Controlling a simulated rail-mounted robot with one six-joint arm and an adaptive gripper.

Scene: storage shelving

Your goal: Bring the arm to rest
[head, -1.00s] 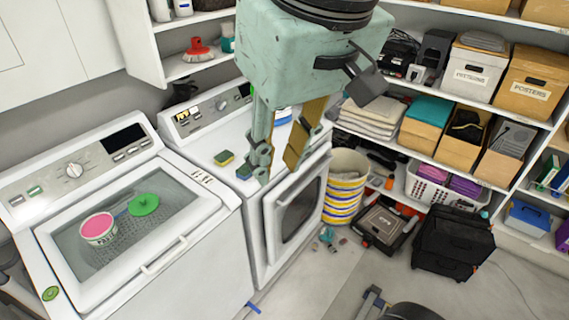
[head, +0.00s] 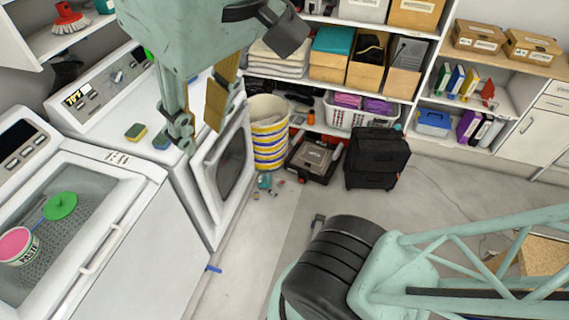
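My gripper (head: 202,128) hangs at the upper left of the head view, fingers pointing down. Its two fingers are apart with a gap between them, and nothing shows in the gap. It appears in front of the dryer's top and door (head: 222,160); how far it is from them I cannot tell. My arm link and black joint (head: 335,255) show at the lower right.
Sponges (head: 136,131) lie on the dryer. A striped bin (head: 270,135), toolbox (head: 311,160) and black case (head: 376,160) stand near the shelves.

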